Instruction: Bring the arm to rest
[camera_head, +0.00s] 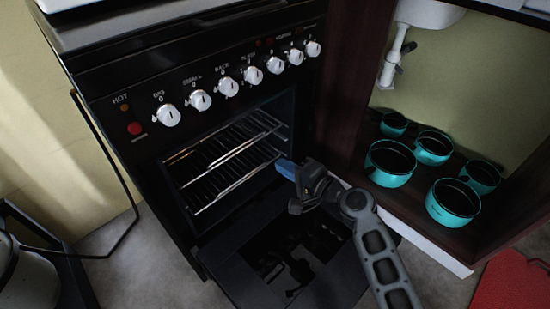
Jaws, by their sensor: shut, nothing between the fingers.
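My arm (383,262) reaches up from the lower right of the head view. My gripper (284,168) is at its end, with blue fingertips pointing left toward the open oven (187,195). The fingers are shut and hold nothing. The gripper is in front of the right side of the oven opening, above the lowered oven door (232,280). Whether it touches the oven rack (225,160) cannot be told from this view.
The stove's knob panel (213,85) is above the oven. To the right, an open cabinet holds several teal pots (390,163). A red mat (512,283) lies at the lower right. A bin-like container (28,278) stands at the lower left. Grey floor (150,262) is clear left of the door.

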